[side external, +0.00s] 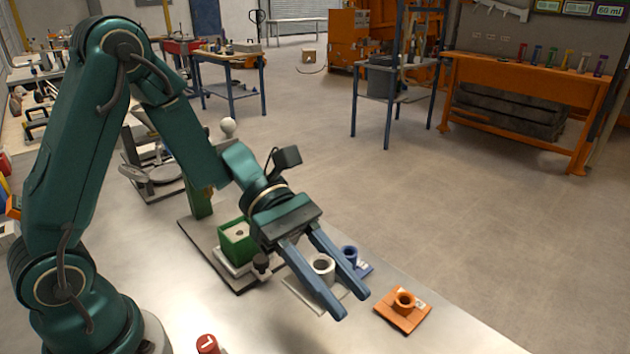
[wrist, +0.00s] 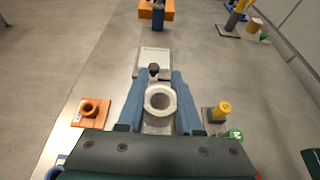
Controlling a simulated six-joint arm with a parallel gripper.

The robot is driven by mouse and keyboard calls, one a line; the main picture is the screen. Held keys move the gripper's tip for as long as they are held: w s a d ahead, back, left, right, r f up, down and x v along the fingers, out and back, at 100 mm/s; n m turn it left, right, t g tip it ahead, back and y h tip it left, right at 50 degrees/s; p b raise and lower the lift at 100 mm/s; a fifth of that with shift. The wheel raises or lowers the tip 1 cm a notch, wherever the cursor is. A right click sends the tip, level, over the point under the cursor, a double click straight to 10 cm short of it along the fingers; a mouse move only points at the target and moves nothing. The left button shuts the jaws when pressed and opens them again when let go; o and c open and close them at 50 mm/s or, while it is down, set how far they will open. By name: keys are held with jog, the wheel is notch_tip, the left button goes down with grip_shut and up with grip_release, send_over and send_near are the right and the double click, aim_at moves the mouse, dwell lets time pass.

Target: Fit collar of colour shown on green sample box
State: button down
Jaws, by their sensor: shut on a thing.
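My gripper (side external: 349,302) has its two blue fingers shut on a white collar (side external: 322,266). In the wrist view the collar (wrist: 160,88) is a pale ring between the fingers; whether it is clear of its plate I cannot tell. The green sample box (side external: 234,250) stands left of my gripper, with a pale top and a small dark spot on it. A blue collar (side external: 349,253) sits just behind the right finger. An orange collar (side external: 404,298) stands on an orange plate to the right, and it also shows at left in the wrist view (wrist: 90,106).
A small dark knob (side external: 261,262) stands beside the green box. A red cylinder (side external: 207,344) is at the front edge. In the wrist view, a yellow cylinder (wrist: 223,108) and a green round piece (wrist: 235,135) are at right.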

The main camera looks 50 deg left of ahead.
aim_at(338, 294)
notch_tip(338, 294, up, 5)
jog(key=shift+f, duration=0.2)
jog(key=shift+s+r, duration=0.1)
jog(key=shift+r, duration=0.2)
jog(key=s+a+f+m+g+y, duration=0.35)
jog(key=s+m+g+y, duration=0.2)
jog(key=m+g, duration=0.2)
jog(key=s+a+f+m+g+y, duration=0.35)
jog(key=s+m+g+y, duration=0.2)
jog(key=m, duration=0.25)
jog(key=a+f+m+t+y, duration=0.1)
jog(key=a+m+t+y, duration=0.1)
jog(key=a+m+y, duration=0.75)
jog(key=w+a+r+m+t+y, duration=0.6)
jog(key=w+a+r+m+t, duration=0.2)
jog(key=w+a+m+t, duration=0.35)
jog(key=shift+n+g+y, duration=0.25)
jog(key=f, duration=0.4)
jog(key=shift+w+d, duration=0.2)
jog(key=shift+w, duration=0.15)
jog(key=shift+f, duration=2.65)
